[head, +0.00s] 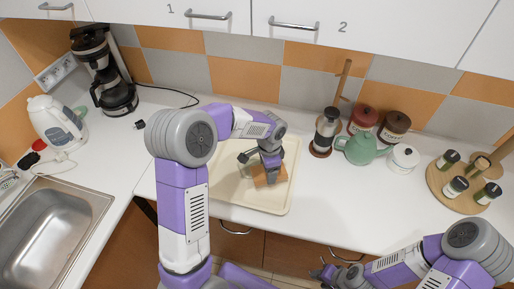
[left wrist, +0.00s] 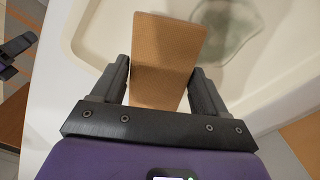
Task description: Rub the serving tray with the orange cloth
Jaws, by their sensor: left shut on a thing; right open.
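The cream serving tray (head: 232,197) lies on the white counter, partly behind my left arm; its rim and floor also show in the left wrist view (left wrist: 96,45). My left gripper (head: 268,172) is over the tray, pointing down. It is shut on the orange cloth (head: 271,179), a flat tan-orange piece between its fingers in the left wrist view (left wrist: 166,55). I cannot tell if the cloth touches the tray. A dull greenish-grey patch (left wrist: 232,22) is on the tray floor beside the cloth. My right gripper (head: 322,270) is open and empty at the counter's front edge.
A green teapot (head: 362,148), French press (head: 325,131), and several jars stand right of the tray. A round wooden board (head: 450,190) with spice jars is far right. The sink (head: 50,225), kettle (head: 56,122) and coffee maker (head: 104,75) are left. Counter in front of the teapot is clear.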

